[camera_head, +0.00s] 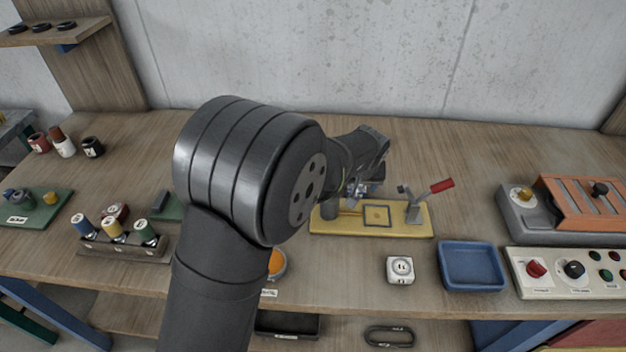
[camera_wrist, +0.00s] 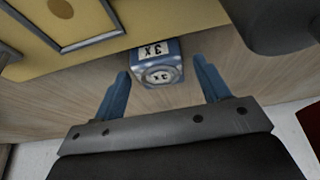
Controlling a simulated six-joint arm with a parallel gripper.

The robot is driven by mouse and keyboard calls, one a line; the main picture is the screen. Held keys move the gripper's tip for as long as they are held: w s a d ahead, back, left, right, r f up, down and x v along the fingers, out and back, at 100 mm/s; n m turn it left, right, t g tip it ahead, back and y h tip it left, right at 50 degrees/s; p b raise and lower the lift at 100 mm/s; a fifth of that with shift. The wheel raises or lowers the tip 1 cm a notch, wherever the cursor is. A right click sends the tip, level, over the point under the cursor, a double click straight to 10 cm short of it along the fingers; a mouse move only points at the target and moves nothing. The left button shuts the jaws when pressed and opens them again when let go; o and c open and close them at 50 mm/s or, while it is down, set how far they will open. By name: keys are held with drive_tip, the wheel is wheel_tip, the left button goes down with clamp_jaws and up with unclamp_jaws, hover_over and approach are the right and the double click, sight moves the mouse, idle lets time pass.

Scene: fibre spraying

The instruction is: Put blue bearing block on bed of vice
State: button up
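The blue bearing block (camera_wrist: 157,62), with white labels on two faces, is in the wrist view near the edge of a yellow base plate. My gripper (camera_wrist: 161,68) is open, its two blue fingers on either side of the block with gaps showing. I cannot tell whether the block is on the table or raised. The yellow plate (camera_head: 408,222), which I take for the vice, has a dark square outline on its bed and a red-handled lever (camera_head: 440,186) at its right. The same plate shows in the wrist view (camera_wrist: 97,48).
A blue tray (camera_head: 472,268) and a small white dial box (camera_head: 400,270) stand in front. A grey and orange unit (camera_head: 580,208) and a button panel (camera_head: 570,272) are at right. A rack of coloured bottles (camera_head: 125,247) is at left. A dark rounded part (camera_wrist: 275,20) is near the block.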

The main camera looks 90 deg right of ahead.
drive_tip(key=v, duration=1.1)
drive_tip(key=shift+r, duration=0.35)
drive_tip(key=shift+o, duration=0.4)
drive_tip(key=shift+a+r, duration=0.15)
drive_tip(key=shift+r, duration=0.15)
